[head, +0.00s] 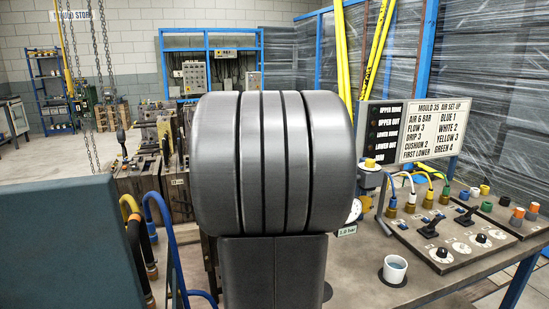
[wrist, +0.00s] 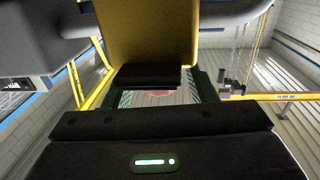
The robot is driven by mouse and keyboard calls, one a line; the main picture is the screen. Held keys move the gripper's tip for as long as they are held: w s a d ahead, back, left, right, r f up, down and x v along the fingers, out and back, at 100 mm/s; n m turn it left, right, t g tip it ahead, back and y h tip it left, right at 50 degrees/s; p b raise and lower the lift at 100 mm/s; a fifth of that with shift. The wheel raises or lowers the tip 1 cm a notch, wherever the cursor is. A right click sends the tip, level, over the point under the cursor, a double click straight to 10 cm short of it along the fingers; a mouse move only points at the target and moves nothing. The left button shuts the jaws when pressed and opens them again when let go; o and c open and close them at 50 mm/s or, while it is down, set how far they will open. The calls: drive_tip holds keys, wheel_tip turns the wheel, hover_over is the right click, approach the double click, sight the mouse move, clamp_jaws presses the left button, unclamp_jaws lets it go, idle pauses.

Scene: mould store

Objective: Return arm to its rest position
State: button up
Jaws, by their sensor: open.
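My gripper (wrist: 160,92) shows in the wrist view as a dark body with a lit green indicator along the bottom edge. Its two fingers stand apart, with striped, bare floor between them and nothing held. A blurred reddish patch lies beyond the gap. The gripper is hidden in the head view, where a large grey link of my arm fills the middle and blocks much of the bench.
The bench at right holds a control panel (head: 455,240), a white cup (head: 395,270) and a mould air set-up board (head: 433,130). Colored hoses plug in behind the panel. A teal block (head: 70,245) stands at left, beside blue hoses. Chains (head: 82,85) hang at upper left.

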drive_tip(key=shift+r+m+h+p, duration=0.2)
drive_tip(key=shift+m+h+p, duration=0.7)
drive_tip(key=shift+h+p, duration=0.6)
drive_tip(key=shift+f+m+h+p, duration=0.2)
drive_tip(key=shift+m+h+p, duration=0.2)
drive_tip(key=shift+h+p, duration=0.3)
